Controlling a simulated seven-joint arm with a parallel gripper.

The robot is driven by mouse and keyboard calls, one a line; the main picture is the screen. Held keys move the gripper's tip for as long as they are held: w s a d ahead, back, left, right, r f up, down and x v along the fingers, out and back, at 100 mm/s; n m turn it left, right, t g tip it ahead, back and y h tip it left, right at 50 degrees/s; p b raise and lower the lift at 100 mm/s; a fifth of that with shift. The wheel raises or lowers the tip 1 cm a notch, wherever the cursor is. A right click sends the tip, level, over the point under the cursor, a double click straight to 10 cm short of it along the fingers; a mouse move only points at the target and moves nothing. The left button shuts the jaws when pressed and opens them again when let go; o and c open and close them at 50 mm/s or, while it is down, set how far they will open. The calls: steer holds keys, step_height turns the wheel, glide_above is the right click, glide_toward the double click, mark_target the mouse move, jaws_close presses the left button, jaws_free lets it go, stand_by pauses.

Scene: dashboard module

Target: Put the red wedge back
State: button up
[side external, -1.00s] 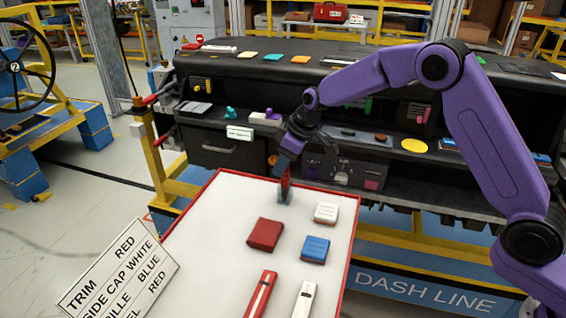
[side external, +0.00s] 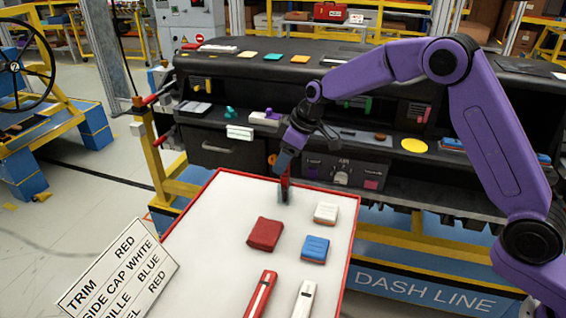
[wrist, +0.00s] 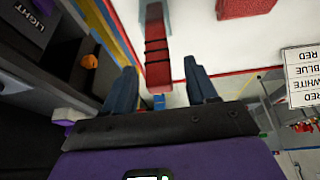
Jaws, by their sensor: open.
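A red wedge (wrist: 158,45) with dark bands shows in the wrist view, beyond and between my open fingertips, with a visible gap on each side. Its far end meets a pale grey-green holder (wrist: 154,12). In the side view the red wedge (side external: 285,187) stands upright at the holder (side external: 283,197), near the far edge of the white table. My gripper (side external: 284,172) is just above it, and its fingers partly hide it. My gripper (wrist: 160,67) is open in the wrist view. How deep the wedge sits in the holder is hidden.
The red-rimmed white table (side external: 205,235) also holds a dark red block (side external: 265,234), a white block (side external: 326,213), a blue block (side external: 316,249), a red bar (side external: 260,295) and a white bar (side external: 305,300). The black dashboard (side external: 225,150) stands close behind. The table's left side is clear.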

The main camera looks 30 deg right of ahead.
steer(key=v, duration=1)
steer(key=shift+r, duration=0.2)
steer(key=s+n+g, duration=0.2)
steer(key=s, duration=1.8)
steer(key=s+d+f+h, duration=0.1)
steer(key=s+d+f, duration=0.1)
steer(key=s+d, duration=0.4)
steer(key=s+d+f+n+g+h, duration=0.1)
steer(key=s+d, duration=0.6)
steer(key=s, duration=0.8)
steer(key=shift+s+f+n+h, duration=0.3)
steer(key=shift+f+h, duration=0.1)
steer(key=shift+f, duration=0.45)
steer(key=shift+d, duration=0.1)
